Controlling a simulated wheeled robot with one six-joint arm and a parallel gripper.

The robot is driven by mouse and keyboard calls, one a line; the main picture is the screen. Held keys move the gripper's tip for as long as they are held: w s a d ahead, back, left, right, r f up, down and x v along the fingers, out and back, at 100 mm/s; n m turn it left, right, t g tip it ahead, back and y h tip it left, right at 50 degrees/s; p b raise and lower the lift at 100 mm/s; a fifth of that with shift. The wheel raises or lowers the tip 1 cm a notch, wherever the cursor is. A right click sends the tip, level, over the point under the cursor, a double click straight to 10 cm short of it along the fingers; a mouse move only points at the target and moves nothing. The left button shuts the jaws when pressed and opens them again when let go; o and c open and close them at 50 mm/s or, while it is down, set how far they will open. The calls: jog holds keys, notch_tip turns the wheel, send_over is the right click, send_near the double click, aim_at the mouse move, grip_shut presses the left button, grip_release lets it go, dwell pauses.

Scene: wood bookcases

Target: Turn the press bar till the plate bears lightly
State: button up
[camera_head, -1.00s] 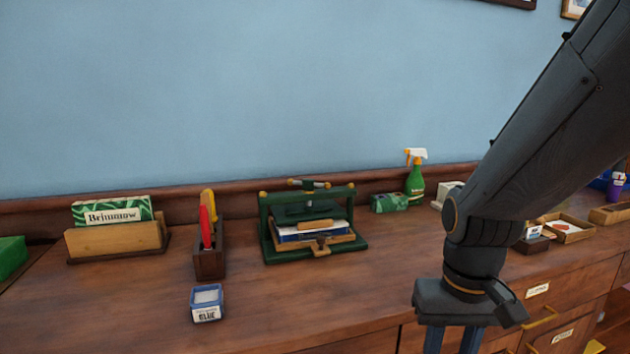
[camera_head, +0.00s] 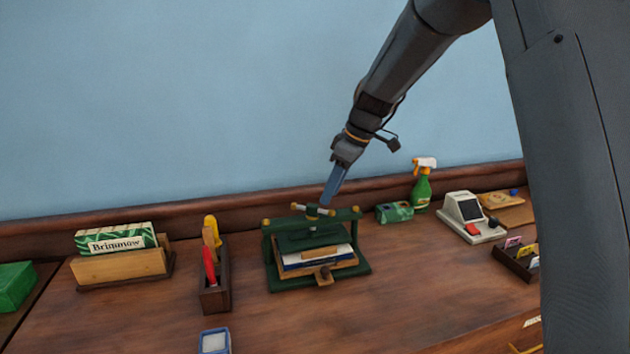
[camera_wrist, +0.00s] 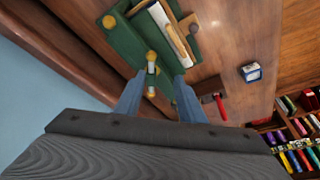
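The green press (camera_head: 268,255) stands on the wood counter, left of centre in the head view. Its press bar (camera_head: 313,210), grey with brass knobs, lies across the top. Below the bar is the green plate (camera_head: 306,238), over a stack of paper (camera_head: 318,258) in a wooden tray. I cannot tell whether plate and paper touch. My gripper (camera_head: 328,203) points down at the bar. In the wrist view my gripper (camera_wrist: 157,82) is open, its blue fingers apart on either side of the bar (camera_wrist: 151,75). Contact with the bar is not clear.
A tool holder (camera_head: 214,292) with red and yellow handles and a blue ink box (camera_head: 214,341) stand left of the press. A green box (camera_head: 394,212), spray bottle (camera_head: 421,187) and card reader (camera_head: 470,218) stand to the right.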

aim_at(314, 206)
jog(key=shift+w+a+r+n+p, duration=0.15)
jog(key=shift+w+a+r+n, duration=0.2)
jog(key=shift+w, duration=0.25)
jog(key=shift+w+a+r+n+p, duration=0.15)
jog(key=shift+w+a+r, duration=0.05)
jog(key=shift+w+a, duration=0.3)
jog(key=shift+p+x, duration=1.15)
jog(key=shift+x, duration=2.7)
jog(key=shift+w, duration=0.2)
grip_shut()
